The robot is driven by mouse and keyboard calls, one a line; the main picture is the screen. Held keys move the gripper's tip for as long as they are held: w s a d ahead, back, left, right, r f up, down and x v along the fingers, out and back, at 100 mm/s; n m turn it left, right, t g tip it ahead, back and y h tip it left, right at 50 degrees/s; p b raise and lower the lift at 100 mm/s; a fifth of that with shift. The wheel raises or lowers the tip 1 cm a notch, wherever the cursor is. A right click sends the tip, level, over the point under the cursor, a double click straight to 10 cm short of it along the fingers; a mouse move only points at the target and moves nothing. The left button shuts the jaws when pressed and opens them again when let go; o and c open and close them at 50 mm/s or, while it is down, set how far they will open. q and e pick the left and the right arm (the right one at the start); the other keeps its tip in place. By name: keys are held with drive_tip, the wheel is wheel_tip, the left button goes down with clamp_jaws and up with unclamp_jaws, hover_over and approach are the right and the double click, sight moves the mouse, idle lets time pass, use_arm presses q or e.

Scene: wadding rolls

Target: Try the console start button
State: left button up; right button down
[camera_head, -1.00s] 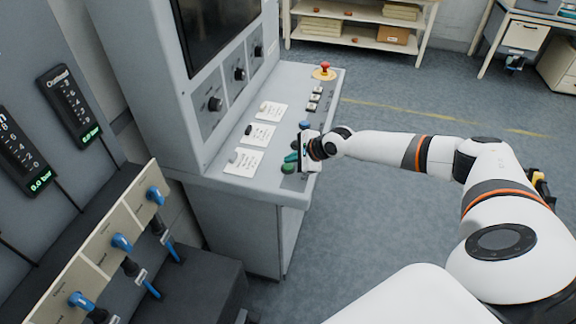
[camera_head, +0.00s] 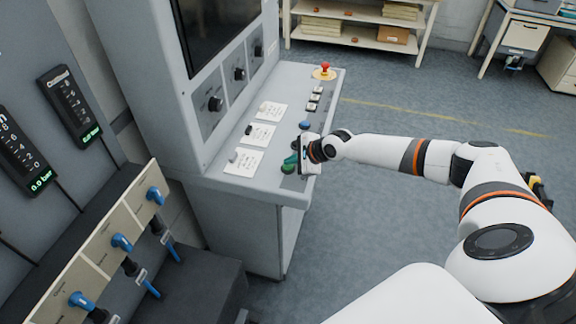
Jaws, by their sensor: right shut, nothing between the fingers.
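The grey console (camera_head: 230,188) stands left of centre, with a sloping desk of buttons and a dark screen (camera_head: 212,30) above. Green buttons (camera_head: 288,169) sit near the desk's front right corner, a blue button (camera_head: 304,125) just behind them. I cannot read which is marked start. My right gripper (camera_head: 297,156) is shut and empty, low over the desk edge at the green buttons. It partly hides them, and I cannot tell whether it touches one. My left gripper is not in view.
A red mushroom button (camera_head: 325,67) on a yellow base stands at the desk's far end. At left are blue valve handles (camera_head: 122,242) and two gauges (camera_head: 70,105) with green displays reading 0.0 bar. Floor right of the console is clear.

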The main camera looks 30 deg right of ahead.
sight(292, 168)
drive_tip(key=shift+f, duration=0.45)
idle(0.5)
drive_tip(key=shift+r, duration=0.1)
drive_tip(key=shift+r+p, duration=0.75)
drive_tip(key=shift+p, duration=0.2)
wheel_tip(292, 168, up, 5)
drive_tip(key=p, duration=0.5)
drive_tip(key=shift+r+p, duration=0.1)
drive_tip(key=shift+p, duration=0.3)
